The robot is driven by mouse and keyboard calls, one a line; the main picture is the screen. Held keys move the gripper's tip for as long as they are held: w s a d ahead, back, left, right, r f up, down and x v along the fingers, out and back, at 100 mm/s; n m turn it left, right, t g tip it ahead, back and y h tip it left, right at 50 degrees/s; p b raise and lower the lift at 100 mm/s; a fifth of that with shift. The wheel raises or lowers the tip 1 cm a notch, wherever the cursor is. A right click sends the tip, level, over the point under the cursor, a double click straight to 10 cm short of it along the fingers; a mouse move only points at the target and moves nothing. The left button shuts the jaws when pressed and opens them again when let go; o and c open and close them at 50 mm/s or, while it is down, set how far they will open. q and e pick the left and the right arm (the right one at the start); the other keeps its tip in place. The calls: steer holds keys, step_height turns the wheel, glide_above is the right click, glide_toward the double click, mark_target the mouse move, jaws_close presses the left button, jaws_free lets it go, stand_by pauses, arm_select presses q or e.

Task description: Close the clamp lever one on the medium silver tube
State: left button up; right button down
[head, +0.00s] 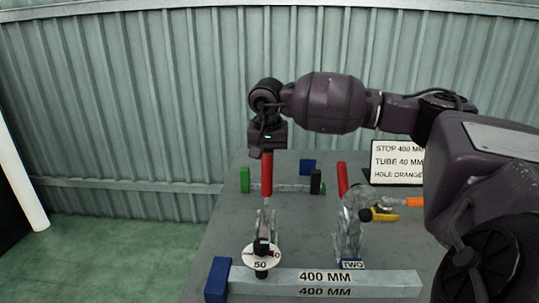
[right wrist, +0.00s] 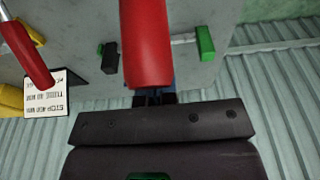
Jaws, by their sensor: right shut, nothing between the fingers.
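Clamp one has a red lever handle (head: 267,175) that stands upright above its metal body (head: 265,222). A round disc marked 50 (head: 260,257) is at the front of this clamp. The silver tube (head: 400,280), marked 400 MM and with a blue end (head: 217,279), lies along the table's front. My right gripper (head: 267,149) is shut and empty at the top of the red handle. In the right wrist view the red handle (right wrist: 146,45) is large and hides much of the fingertips (right wrist: 153,98). Whether they touch it I cannot tell. My left gripper is not in view.
Clamp two, with a red handle (head: 342,178) and a TWO label (head: 352,265), stands to the right. Behind are a thinner silver tube (head: 290,187) with a green block (head: 244,180), a blue block (head: 308,166) and a sign (head: 397,162).

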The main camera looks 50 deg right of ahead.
mark_target(267, 154)
steer(key=shift+s+a+r+p, duration=0.35)
steer(key=shift+s+a, duration=0.25)
steer(key=shift+a, duration=0.15)
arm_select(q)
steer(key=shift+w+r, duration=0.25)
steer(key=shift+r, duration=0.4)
arm_select(e)
steer(key=shift+s+a, duration=0.1)
steer(key=shift+a, duration=0.05)
steer(key=shift+s+a+r+p, duration=0.15)
steer(key=shift+s+a+p, duration=0.15)
steer(key=shift+s+a, duration=0.4)
steer(key=shift+w+r, duration=0.15)
steer(key=shift+r, duration=0.45)
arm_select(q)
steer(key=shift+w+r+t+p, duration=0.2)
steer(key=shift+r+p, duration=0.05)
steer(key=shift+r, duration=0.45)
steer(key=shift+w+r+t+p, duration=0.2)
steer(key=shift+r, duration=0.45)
arm_select(e)
steer(key=shift+r, duration=3.4)
steer(key=shift+r, duration=0.1)
